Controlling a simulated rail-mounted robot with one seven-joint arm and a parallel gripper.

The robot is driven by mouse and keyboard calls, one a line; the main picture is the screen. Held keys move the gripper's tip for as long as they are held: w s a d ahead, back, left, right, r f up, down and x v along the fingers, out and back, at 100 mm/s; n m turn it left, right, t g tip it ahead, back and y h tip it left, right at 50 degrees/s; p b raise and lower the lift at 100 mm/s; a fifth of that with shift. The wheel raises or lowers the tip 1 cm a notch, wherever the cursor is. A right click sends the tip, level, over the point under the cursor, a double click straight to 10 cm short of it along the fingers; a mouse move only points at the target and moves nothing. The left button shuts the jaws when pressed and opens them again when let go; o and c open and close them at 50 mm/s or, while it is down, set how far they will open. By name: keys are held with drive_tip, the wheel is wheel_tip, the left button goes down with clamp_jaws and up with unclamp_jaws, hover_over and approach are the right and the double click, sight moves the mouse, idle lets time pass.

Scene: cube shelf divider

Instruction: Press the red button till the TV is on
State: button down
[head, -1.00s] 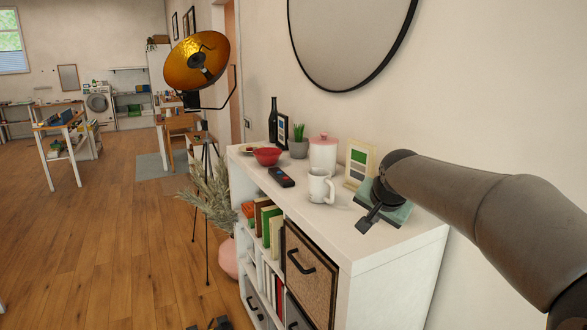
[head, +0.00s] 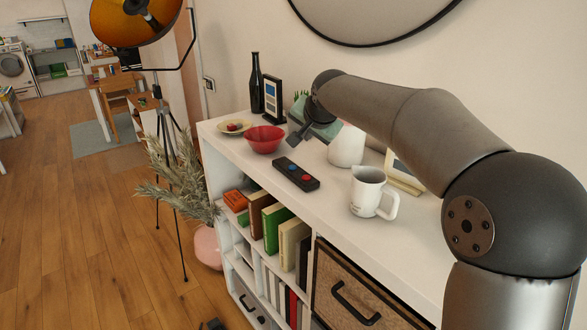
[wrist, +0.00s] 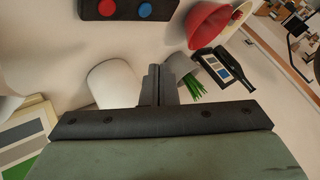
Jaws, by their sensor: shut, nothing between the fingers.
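A black remote (head: 283,175) lies flat on the white shelf top (head: 330,208). It carries a red button (head: 306,180) and a blue button (head: 292,167), the blue one nearer the red bowl. In the wrist view the red button (wrist: 106,7) and blue button (wrist: 145,8) show at the top edge. My gripper (head: 293,141) is shut and empty, above the shelf top behind the remote and apart from it. Its closed fingers also show in the wrist view (wrist: 158,80). I see no TV in these views.
A red bowl (head: 265,139), a plate (head: 232,127), a dark bottle (head: 257,85) and a photo frame (head: 273,99) stand left of my gripper. A white mug (head: 368,190) stands right of the remote. A white canister (head: 347,147) is behind, partly hidden by my arm.

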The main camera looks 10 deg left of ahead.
drive_tip(key=shift+s+d, duration=0.2)
drive_tip(key=shift+f, duration=0.1)
drive_tip(key=b, duration=0.7)
approach(304, 175)
drive_tip(key=w+f, duration=0.1)
drive_tip(key=w+a, duration=0.1)
drive_tip(key=w, duration=0.1)
drive_tip(key=w+f, duration=0.1)
drive_tip(key=w, duration=0.1)
drive_tip(key=shift+a+f, duration=0.25)
drive_tip(key=shift+f, duration=0.15)
idle(0.9)
drive_tip(key=shift+f, duration=0.4)
drive_tip(key=shift+f+b, duration=0.5)
drive_tip(key=shift+b, duration=0.2)
idle(0.3)
idle(0.4)
drive_tip(key=shift+r+p, duration=0.65)
drive_tip(key=shift+r, duration=0.25)
